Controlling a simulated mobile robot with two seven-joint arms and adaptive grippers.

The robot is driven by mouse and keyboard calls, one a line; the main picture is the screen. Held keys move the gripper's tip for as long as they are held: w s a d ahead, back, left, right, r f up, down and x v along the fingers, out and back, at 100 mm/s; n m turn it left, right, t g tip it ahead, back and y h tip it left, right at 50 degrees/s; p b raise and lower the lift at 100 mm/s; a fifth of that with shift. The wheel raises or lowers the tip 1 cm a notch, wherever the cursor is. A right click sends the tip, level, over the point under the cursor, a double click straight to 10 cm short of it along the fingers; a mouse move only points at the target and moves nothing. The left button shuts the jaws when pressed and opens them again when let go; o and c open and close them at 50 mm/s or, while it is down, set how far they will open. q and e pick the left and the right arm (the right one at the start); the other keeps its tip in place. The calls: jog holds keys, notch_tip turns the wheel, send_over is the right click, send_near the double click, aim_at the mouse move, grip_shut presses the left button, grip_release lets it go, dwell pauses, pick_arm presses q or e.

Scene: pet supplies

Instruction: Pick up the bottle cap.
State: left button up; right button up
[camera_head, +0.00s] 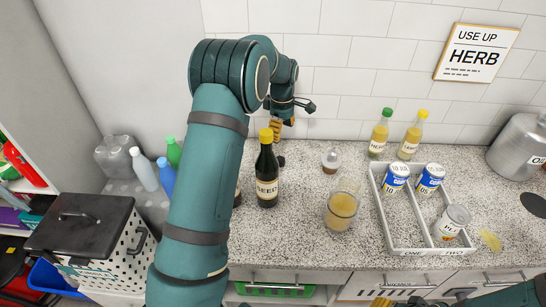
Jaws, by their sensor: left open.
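A dark beer bottle (267,180) stands upright on the speckled counter with a yellow cap (266,135) on top. My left gripper (277,131) is open, just behind and right of that cap; I cannot tell whether it touches it. My forearm and wrist hide part of the area to the left. A small dark thing (281,160) lies on the counter behind the bottle, too small to identify. My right gripper (384,302) shows only partly at the bottom edge.
A glass of yellowish drink (342,207) and a small clear jar (331,160) stand right of the beer bottle. A white divided tray (395,222) holds cans. A metal canister (519,146) stands at far right. A dark-lidded bin (82,228) is at left. The counter's front middle is clear.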

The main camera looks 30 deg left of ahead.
aim_at(280, 159)
pick_arm(q)
notch_tip(280, 159, down, 9)
jog(key=shift+r, duration=0.2)
notch_tip(280, 159, down, 5)
jog(key=shift+w+a+f+b, duration=0.1)
jog(key=shift+w+b, duration=0.05)
jog(key=shift+b, duration=0.2)
jog(key=c, duration=1)
